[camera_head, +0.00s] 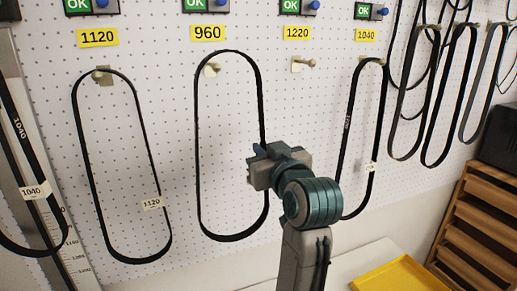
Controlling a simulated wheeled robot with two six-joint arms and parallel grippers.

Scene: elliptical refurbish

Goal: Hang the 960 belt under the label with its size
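A black belt loop (197,150) stands in front of the pegboard below the yellow "960" label (207,33). I can read no size tag on it. Its top arc sits above the peg (211,69) under that label, which shows inside the loop; I cannot tell whether the loop is around the peg or in front of it. My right gripper (259,167) is at the belt's right strand, which runs into it and comes out below. It appears shut on that strand, though the fingertips are partly hidden. My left gripper is not in view.
A 1120 belt (82,150) hangs under its label, left. A 1040 belt (349,105) hangs right. The 1220 peg (305,63) is empty. Another 1040 belt (18,130) is at far left by a ruler. More belts hang upper right. A yellow tray (398,277) lies below.

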